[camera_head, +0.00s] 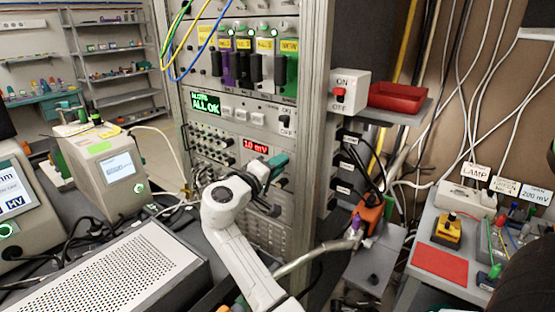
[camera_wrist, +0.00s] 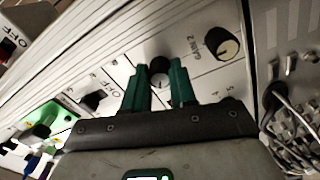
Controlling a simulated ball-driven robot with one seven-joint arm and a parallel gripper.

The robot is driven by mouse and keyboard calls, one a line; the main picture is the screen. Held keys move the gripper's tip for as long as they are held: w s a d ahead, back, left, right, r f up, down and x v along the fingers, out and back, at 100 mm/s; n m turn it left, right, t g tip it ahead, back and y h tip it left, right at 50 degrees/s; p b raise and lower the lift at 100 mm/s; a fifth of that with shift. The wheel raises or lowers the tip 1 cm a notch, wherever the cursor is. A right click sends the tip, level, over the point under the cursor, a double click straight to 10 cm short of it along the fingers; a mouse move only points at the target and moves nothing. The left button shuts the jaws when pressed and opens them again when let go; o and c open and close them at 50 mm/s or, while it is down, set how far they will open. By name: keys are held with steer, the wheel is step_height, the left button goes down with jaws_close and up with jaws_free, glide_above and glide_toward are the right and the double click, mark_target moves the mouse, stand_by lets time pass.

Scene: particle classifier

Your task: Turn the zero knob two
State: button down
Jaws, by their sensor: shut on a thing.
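My gripper (camera_wrist: 160,75) has its two green fingers on either side of a small dark knob with a pale face (camera_wrist: 159,76) on a light panel in the wrist view. The fingers are shut on this knob. No readable label shows beside it, as the fingers cover part of the panel. A second knob, with a cream face and black rim (camera_wrist: 222,44), sits to the right beside the label "GAIN 2". In the head view my gripper (camera_head: 273,169) is at the rack's panel, just below the red display reading "10 mV" (camera_head: 256,147). The held knob is hidden there.
The rack (camera_head: 313,120) has a green "ALL OK" display (camera_head: 206,104) and several switches and cables. A switch box marked ON and OFF (camera_head: 348,92) and a red tray (camera_head: 397,97) are at its right. A perforated metal box (camera_head: 125,270) stands at front left.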

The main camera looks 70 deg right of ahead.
steer(key=shift+w+n+p, duration=0.15)
steer(key=shift+n+p, duration=2.55)
steer(key=shift+n, duration=1)
steer(key=c, duration=1.2)
jaws_free()
steer(key=b+v, duration=0.2)
steer(key=v, duration=0.9)
steer(key=shift+f+b, duration=0.1)
steer(key=shift+b, duration=0.25)
